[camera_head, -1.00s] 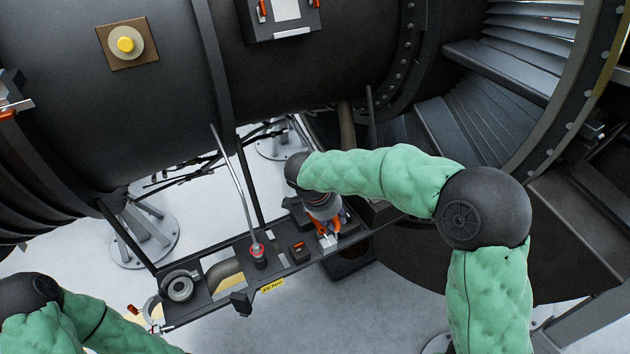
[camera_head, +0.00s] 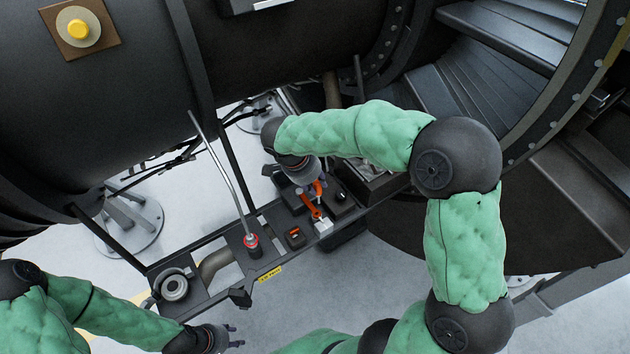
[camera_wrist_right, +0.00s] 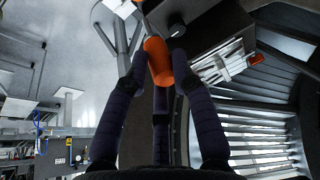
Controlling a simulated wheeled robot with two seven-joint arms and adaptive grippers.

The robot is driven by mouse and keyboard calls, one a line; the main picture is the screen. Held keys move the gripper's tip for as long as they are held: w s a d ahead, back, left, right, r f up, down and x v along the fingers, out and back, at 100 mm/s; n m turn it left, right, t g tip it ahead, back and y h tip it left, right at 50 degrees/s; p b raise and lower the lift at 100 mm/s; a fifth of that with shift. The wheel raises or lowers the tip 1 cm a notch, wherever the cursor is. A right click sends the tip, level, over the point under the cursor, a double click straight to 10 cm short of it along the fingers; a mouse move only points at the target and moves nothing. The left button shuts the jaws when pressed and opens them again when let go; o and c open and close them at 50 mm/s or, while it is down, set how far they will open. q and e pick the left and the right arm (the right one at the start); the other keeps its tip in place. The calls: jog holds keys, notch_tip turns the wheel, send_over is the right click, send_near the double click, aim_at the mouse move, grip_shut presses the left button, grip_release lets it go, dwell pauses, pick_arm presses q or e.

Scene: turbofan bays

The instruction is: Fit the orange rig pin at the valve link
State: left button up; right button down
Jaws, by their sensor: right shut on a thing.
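The orange rig pin (camera_wrist_right: 158,62) is between the dark fingers of my right gripper (camera_wrist_right: 163,70) in the right wrist view. In the head view my right gripper (camera_head: 314,190) is above the right end of a dark shelf, and orange parts show at its fingers. The pin's far end is not clear. My left gripper (camera_head: 234,336) is at the bottom of the head view, its fingers spread and empty, apart from the shelf. I cannot make out the valve link for certain.
The dark shelf (camera_head: 217,290) carries a ring-shaped part (camera_head: 174,286), a red-collared post with a long rod (camera_head: 250,240), a small orange-marked block (camera_head: 295,236) and a yellow label (camera_head: 270,274). The engine casing (camera_head: 110,130) lies above it. Pale floor is open below the shelf.

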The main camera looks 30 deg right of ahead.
jog(key=shift+s+f, duration=0.15)
jog(key=shift+f, duration=1.25)
jog(key=shift+f+b, duration=0.3)
jog(key=shift+f, duration=0.8)
jog(key=shift+r+t+y+b, duration=0.1)
jog(key=shift+t+y+b, duration=0.25)
jog(key=shift+b, duration=0.9)
jog(key=shift+b, duration=0.55)
jog(key=shift+f+b, duration=2.35)
jog(key=shift+b, duration=0.4)
dwell(0.9)
